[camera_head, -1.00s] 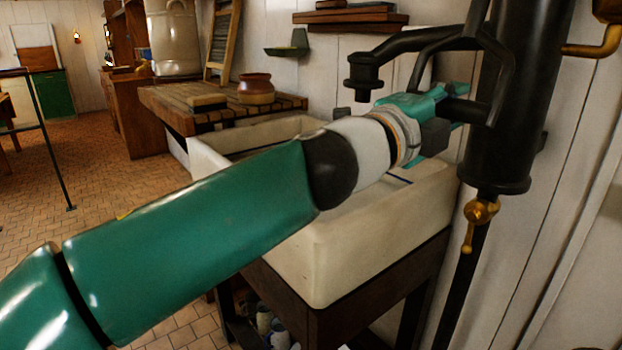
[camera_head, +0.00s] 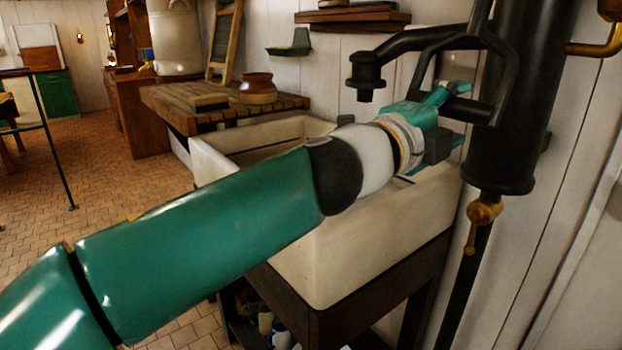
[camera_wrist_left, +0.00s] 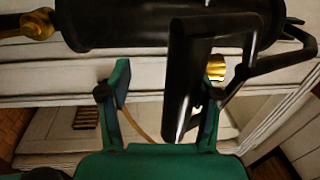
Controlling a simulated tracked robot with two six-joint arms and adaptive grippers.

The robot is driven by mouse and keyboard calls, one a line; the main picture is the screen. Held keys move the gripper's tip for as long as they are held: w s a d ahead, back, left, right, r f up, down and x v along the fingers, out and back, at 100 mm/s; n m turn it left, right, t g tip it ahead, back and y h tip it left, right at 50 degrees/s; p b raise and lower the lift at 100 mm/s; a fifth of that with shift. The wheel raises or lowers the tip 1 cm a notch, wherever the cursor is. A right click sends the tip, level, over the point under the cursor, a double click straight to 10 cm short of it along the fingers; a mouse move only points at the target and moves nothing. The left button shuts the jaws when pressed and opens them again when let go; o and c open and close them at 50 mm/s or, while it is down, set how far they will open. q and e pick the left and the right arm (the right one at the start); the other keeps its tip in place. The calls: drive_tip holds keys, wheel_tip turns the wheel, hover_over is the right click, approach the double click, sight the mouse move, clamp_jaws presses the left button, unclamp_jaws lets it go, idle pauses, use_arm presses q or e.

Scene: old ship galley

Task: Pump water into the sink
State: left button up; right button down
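The black pump (camera_head: 512,100) stands on the wall at the right, with its spout (camera_head: 367,76) over the white sink (camera_head: 370,245). A black bent lever (camera_head: 478,110) reaches out from the pump body. My left gripper (camera_head: 452,112) is above the sink's back right corner, beside this lever. In the left wrist view, the two fingers of my left gripper (camera_wrist_left: 169,65) are spread wide. A black bar (camera_wrist_left: 190,85) of the pump lies between them in the picture, nearer the right finger; contact cannot be told. No water shows. My forearm hides part of the sink. My right gripper is out of view.
A slatted wooden counter (camera_head: 160,100) with a brown pot (camera_head: 257,88) adjoins the sink at the left. A brass tap (camera_head: 483,213) hangs under the pump. A dark wooden stand (camera_head: 345,318) carries the sink. The tiled floor at the left has free room.

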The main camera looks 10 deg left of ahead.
use_arm(q)
drive_tip(key=shift+s+r, duration=0.1)
drive_tip(key=shift+r, duration=0.05)
drive_tip(key=b+v, duration=0.2)
drive_tip(key=v, duration=0.8)
idle(0.3)
drive_tip(key=shift+a, duration=0.1)
